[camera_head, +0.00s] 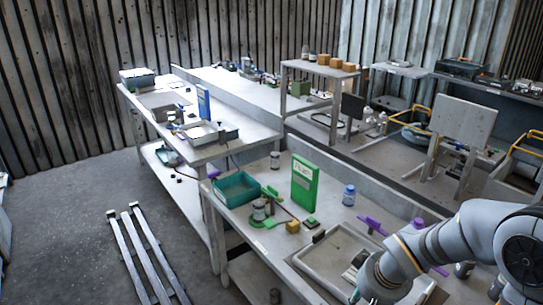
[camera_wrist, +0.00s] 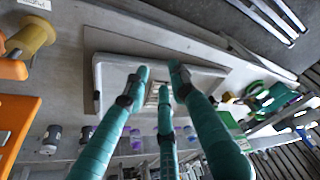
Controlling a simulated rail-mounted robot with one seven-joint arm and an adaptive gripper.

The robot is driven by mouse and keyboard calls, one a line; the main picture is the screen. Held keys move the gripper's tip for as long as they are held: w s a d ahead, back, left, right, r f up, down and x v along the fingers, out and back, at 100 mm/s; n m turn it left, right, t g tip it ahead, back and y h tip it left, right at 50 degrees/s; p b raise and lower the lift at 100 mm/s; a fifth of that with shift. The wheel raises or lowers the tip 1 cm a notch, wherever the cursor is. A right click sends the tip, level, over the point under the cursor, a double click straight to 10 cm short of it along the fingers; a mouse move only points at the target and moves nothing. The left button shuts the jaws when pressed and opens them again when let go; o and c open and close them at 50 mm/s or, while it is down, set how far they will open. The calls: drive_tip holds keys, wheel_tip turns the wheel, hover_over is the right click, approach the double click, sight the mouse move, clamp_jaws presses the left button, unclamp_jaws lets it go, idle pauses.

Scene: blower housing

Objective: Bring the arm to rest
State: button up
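My arm reaches in from the lower right in the head view. My gripper (camera_head: 356,294) is at the bottom edge there, over the near part of the workbench, mostly hidden by my wrist. In the wrist view my gripper (camera_wrist: 160,78) shows teal fingers, spread apart with nothing between them. A pale shallow tray (camera_head: 318,283) lies on the bench beside and below my gripper. In the wrist view the tray (camera_wrist: 98,90) lies beyond the fingertips, with a small pale item in it partly hidden by the fingers.
A green box (camera_head: 304,182), a teal bin (camera_head: 235,188) and a blue-capped bottle (camera_head: 348,195) stand on the bench. A purple tool (camera_head: 372,226) lies close to my arm. Pale rails (camera_head: 140,254) lie on the floor at left, with open floor around them.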

drive_tip(key=s+a+r+n+y, duration=0.1)
drive_tip(key=s+a+r+n, duration=0.1)
drive_tip(key=a, duration=0.4)
drive_tip(key=shift+s+a+r+n+t+b, duration=0.3)
drive_tip(key=shift+s+a+n+t+b, duration=0.1)
drive_tip(key=shift+n, duration=0.2)
drive_tip(key=shift+w, duration=0.1)
